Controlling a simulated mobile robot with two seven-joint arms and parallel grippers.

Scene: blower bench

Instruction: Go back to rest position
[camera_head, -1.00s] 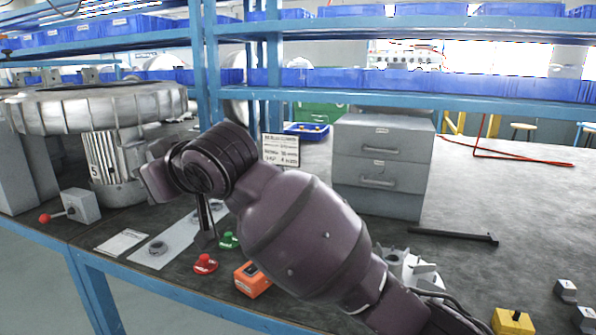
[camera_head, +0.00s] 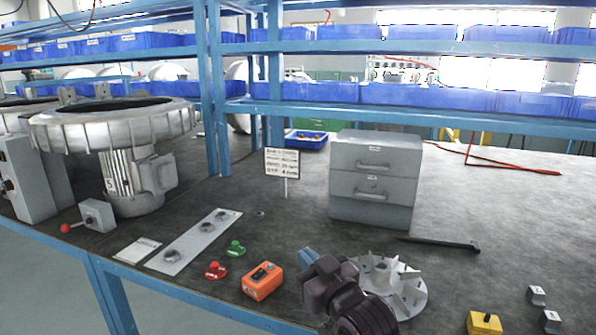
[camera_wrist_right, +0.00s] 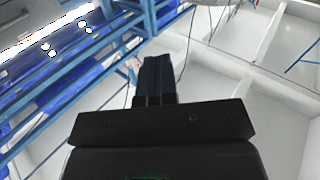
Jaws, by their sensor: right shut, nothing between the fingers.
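My left gripper is in neither view.
An orange box (camera_head: 263,281), red knob (camera_head: 215,271) and green knob (camera_head: 235,248) lie left of my gripper. A grey drawer cabinet (camera_head: 373,200) stands behind. A dark bar (camera_head: 440,243) and yellow block (camera_head: 484,323) are at right. The blower (camera_head: 125,130) is at left.

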